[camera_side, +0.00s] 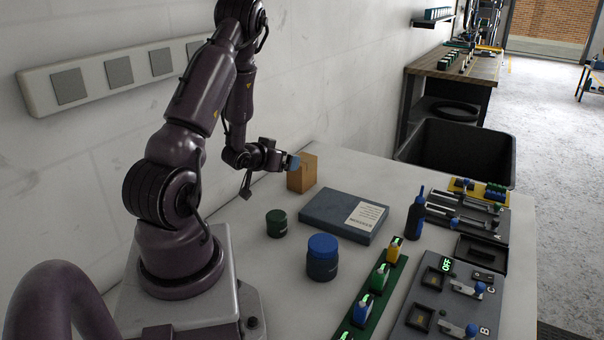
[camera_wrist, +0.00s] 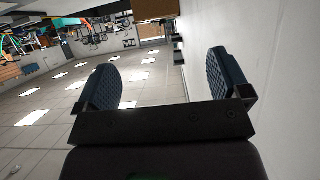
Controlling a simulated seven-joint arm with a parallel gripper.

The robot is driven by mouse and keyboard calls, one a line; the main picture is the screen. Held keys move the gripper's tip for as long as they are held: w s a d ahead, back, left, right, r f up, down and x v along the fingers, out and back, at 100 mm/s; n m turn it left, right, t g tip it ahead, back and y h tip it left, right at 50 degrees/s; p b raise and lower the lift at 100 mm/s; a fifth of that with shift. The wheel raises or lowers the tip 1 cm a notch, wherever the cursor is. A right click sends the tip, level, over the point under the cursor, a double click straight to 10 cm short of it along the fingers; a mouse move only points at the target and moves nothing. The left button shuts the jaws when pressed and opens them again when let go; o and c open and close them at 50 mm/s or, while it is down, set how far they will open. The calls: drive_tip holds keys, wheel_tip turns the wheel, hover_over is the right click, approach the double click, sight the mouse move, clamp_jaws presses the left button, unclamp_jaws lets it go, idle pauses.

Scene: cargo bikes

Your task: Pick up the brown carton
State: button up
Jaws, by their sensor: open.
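The brown carton (camera_side: 304,176) stands upright on the pale table near the wall in the side view. My gripper (camera_side: 289,161) is held roughly level at the carton's upper left, and a blue fingertip overlaps the carton's edge in the picture. I cannot tell whether they touch. In the wrist view my gripper (camera_wrist: 165,82) shows its two dark blue ribbed fingers wide apart, with nothing between them. I cannot identify the carton for certain in the wrist view.
A flat blue-grey box (camera_side: 325,212) with a white label lies in front of the carton. A green jar (camera_side: 276,224), a blue-lidded jar (camera_side: 322,262) and a dark bottle (camera_side: 416,218) stand nearby. The wall (camera_side: 330,75) rises close behind. A black bin (camera_side: 455,152) is at the table's far end.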

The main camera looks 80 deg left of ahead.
sight(302, 172)
drive_tip(key=x, duration=1.2)
drive_tip(key=shift+w, duration=0.2)
drive_tip(key=c, duration=1.2)
drive_tip(key=shift+r, duration=0.1)
